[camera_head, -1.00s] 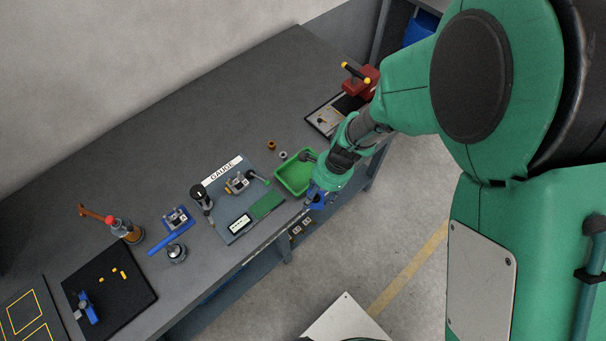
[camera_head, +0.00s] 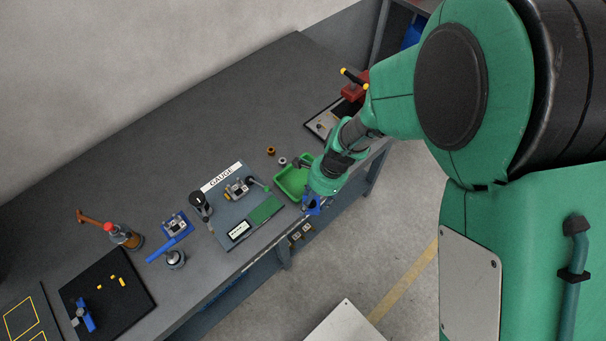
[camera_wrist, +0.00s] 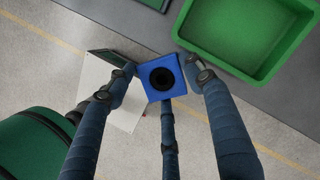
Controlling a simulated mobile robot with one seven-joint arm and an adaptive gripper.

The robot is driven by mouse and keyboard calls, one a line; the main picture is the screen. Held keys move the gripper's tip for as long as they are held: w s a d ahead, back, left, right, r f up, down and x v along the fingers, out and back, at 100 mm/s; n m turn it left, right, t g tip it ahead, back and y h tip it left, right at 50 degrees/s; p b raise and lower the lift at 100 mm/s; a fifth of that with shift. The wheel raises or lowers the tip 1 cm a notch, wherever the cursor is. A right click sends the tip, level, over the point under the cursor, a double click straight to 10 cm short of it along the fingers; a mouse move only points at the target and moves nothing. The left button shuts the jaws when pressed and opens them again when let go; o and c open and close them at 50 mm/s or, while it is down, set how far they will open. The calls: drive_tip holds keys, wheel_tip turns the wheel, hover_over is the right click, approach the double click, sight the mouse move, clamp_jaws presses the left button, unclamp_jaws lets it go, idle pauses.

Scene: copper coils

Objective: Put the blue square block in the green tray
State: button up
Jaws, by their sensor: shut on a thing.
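The blue square block (camera_wrist: 151,72), with a dark round hole in its middle, is held between the fingers of my gripper (camera_wrist: 158,82) in the wrist view. In the head view the block (camera_head: 312,208) shows as a small blue patch below my gripper (camera_head: 311,200), just off the bench's front edge. The green tray (camera_wrist: 206,49) lies up and to the right of the block in the wrist view, apart from it. In the head view the tray (camera_head: 284,187) sits near the bench's front edge, partly hidden behind my arm.
The grey gauge board (camera_head: 222,207) with its fixtures lies left of the tray. Two small rings (camera_head: 270,151) lie just behind the tray. A red tool (camera_head: 352,92) stands farther back right. Floor shows under the held block. The back middle of the bench is clear.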

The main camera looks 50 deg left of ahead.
drive_tip(key=w+a, duration=0.2)
drive_tip(key=a, duration=0.1)
drive_tip(key=w+a, duration=0.2)
drive_tip(key=a, duration=0.2)
drive_tip(key=w+a+f, duration=0.1)
drive_tip(key=w+a, duration=0.1)
drive_tip(key=a, duration=0.2)
drive_tip(key=shift+w+a+f, duration=0.1)
drive_tip(key=shift+w+a, duration=0.1)
drive_tip(key=shift+a, duration=0.05)
drive_tip(key=shift+f+b, duration=0.45)
drive_tip(key=shift+f, duration=1.25)
drive_tip(key=shift+f, duration=0.15)
drive_tip(key=o, duration=1.5)
drive_tip(key=p+v, duration=0.1)
drive_tip(key=v, duration=1.1)
drive_tip(key=shift+d, duration=0.1)
